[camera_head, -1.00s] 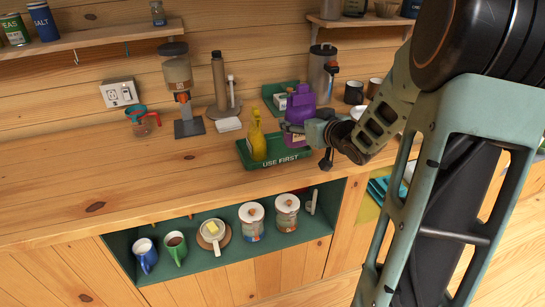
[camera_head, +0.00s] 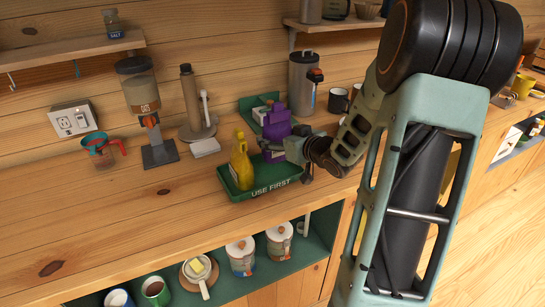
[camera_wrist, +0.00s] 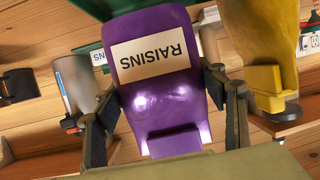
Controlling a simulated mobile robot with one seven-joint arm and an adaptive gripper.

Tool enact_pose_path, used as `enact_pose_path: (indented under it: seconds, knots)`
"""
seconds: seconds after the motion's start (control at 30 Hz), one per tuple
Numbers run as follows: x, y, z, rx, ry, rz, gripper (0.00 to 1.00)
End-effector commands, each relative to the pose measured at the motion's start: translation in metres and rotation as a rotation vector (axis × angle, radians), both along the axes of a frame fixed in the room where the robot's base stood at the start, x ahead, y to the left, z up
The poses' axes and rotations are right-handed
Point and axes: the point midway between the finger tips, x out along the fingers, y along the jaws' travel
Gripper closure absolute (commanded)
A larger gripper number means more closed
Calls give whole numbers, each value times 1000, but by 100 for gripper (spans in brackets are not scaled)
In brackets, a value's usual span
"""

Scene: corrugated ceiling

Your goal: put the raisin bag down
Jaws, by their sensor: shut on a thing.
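The purple raisin bag (camera_head: 277,122) is upright at the back right of the green USE FIRST tray (camera_head: 272,190). Its lower end reaches down by the tray; I cannot tell whether it touches the tray floor. In the wrist view the bag (camera_wrist: 175,101) fills the middle, its RAISINS label upside down. My gripper (camera_head: 284,148) comes in from the right and is shut on the bag; in the wrist view its fingers (camera_wrist: 165,115) press both sides. My gripper hides part of the bag in the head view.
A second green tray (camera_head: 247,106) and a metal canister (camera_head: 301,85) stand behind. Dark mugs (camera_head: 338,100) are to the right.

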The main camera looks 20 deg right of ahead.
Motion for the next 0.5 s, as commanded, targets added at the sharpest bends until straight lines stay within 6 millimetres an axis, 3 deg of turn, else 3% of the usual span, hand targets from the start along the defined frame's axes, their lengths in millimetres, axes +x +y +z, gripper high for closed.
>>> enact_pose_path:
  seconds: [0.3, 0.5]
  knots:
    - [1, 0, -39, 1, -1, 1, 69]
    - [1, 0, -47, -2, -4, 0, 69]
